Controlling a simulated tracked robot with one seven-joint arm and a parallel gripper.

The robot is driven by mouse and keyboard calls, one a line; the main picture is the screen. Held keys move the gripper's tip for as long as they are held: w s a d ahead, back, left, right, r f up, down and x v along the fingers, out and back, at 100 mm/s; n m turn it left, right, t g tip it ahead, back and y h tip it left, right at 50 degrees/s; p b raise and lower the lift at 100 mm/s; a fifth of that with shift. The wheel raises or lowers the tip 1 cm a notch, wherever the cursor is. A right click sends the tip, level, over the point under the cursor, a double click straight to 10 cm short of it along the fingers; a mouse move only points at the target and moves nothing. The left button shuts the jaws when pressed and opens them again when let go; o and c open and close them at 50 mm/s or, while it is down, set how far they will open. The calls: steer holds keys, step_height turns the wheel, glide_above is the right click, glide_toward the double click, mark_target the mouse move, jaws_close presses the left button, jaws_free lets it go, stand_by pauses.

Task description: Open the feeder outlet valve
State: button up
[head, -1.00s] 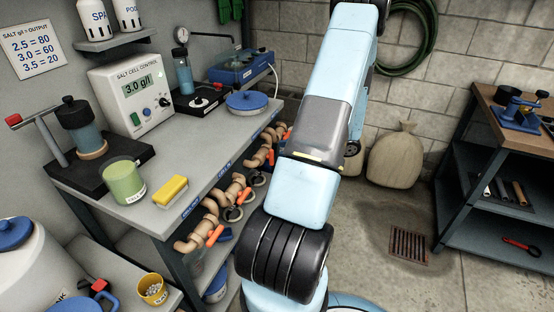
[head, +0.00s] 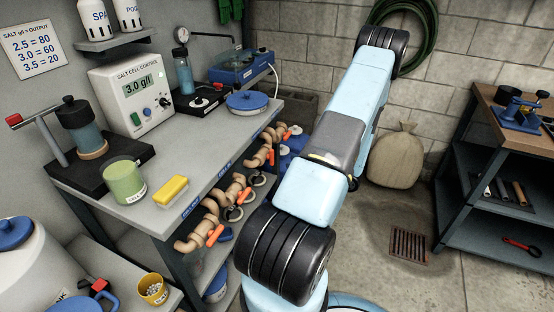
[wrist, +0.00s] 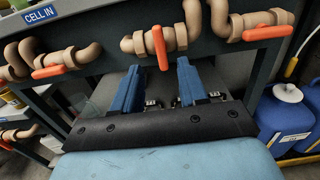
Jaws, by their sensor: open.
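In the wrist view my gripper (wrist: 159,68) is open, with two blue fingers apart and nothing held. An orange valve handle (wrist: 160,48) on a tan pipe hangs down, its lower end lined up with the gap between the fingertips; I cannot tell how deep it sits. A left orange handle (wrist: 50,72) and a right orange handle (wrist: 265,33) lie roughly crosswise along their pipes. The CELL IN label (wrist: 47,14) is at upper left. No feeder label is readable, so I cannot tell which valve is the feeder outlet. The head view hides my gripper behind my arm.
The bench (head: 210,180) carries the salt cell control box (head: 132,90), a green jar (head: 124,182) and a yellow block (head: 171,190). Blue containers (wrist: 285,118) stand beyond the bench's right end. A sack (head: 396,157) rests by the wall. Floor around the drain (head: 410,245) is clear.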

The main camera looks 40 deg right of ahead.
mark_target(273, 157)
steer(key=x, duration=0.7)
steer(key=shift+w, duration=0.15)
steer(key=shift+c, duration=0.2)
jaws_close()
steer(key=shift+a, duration=0.3)
steer(key=shift+d, duration=0.15)
